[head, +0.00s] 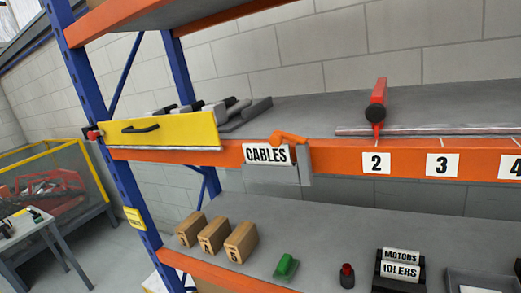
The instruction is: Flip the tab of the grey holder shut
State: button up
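The grey holder (305,167) is fixed to the front of the orange shelf beam, left of the number 2 label. It holds a white card reading CABLES (266,154), which covers much of its front. An orange tab (289,137) sits at the top of the holder, above the card's right end. It points left and slightly up, and its left end stands above the card's upper edge. I cannot tell how far the tab is turned. My gripper is not in view, and nothing is seen touching the holder or tab.
A yellow-fronted drawer (180,131) with dark items behind it is left of the holder. A red handle with a black knob (376,106) stands upright on the shelf at right. Below are brown blocks (241,242), a green object (285,267) and a MOTORS/IDLERS stand (401,270).

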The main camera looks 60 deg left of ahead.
aim_at(275, 140)
jog(key=k, duration=1)
jog(key=u, duration=0.4)
jog(key=i, duration=1)
jog(key=u, duration=0.05)
